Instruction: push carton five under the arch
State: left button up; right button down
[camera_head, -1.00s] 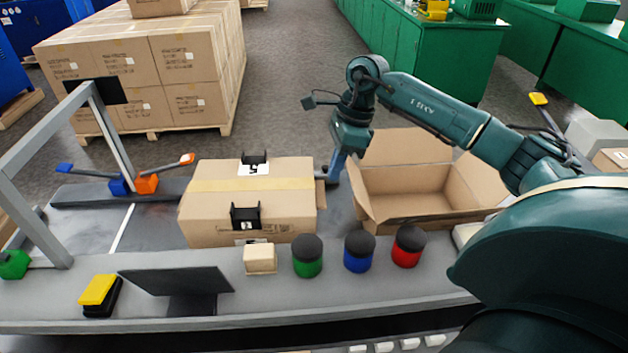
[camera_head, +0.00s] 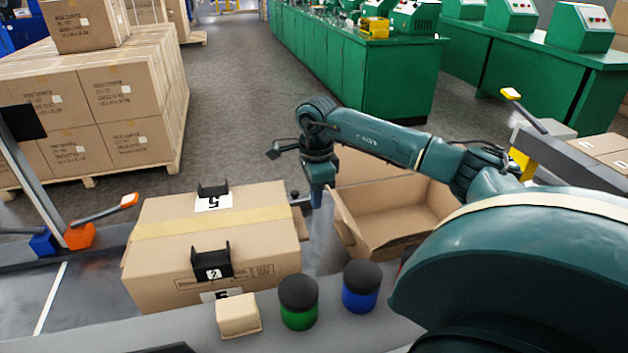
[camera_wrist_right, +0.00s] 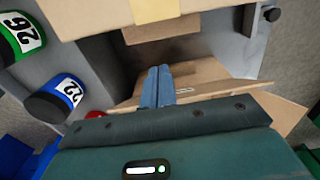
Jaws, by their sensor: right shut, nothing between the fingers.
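Carton five (camera_head: 165,258) is a closed brown box with a tape strip along its top and a white tag reading 5 (camera_head: 214,202) by a black holder. It lies on the grey conveyor, right of the arch (camera_head: 28,175), a grey frame partly cut off at the left edge. My right gripper (camera_head: 317,200) points down just beyond the carton's right end, shut and empty. In the right wrist view its closed blue fingers (camera_wrist_right: 157,76) show near the taped carton end (camera_wrist_right: 95,14), with a small gap seemingly between. My left gripper is out of view.
An open carton (camera_head: 385,220) stands right of my right gripper, close to it. A small tan block (camera_head: 238,315), a green pot (camera_head: 298,305) and a blue pot (camera_head: 361,290) stand along the near ledge. An orange block with a lever (camera_head: 80,236) sits near the arch.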

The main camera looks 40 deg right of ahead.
aim_at(299, 224)
jog(key=a+f, duration=0.1)
jog(key=w+a+f, duration=0.1)
jog(key=shift+w+a+f, duration=0.3)
jog(key=shift+a, duration=0.1)
jog(key=shift+w+a, duration=0.2)
jog(key=shift+a, duration=0.15)
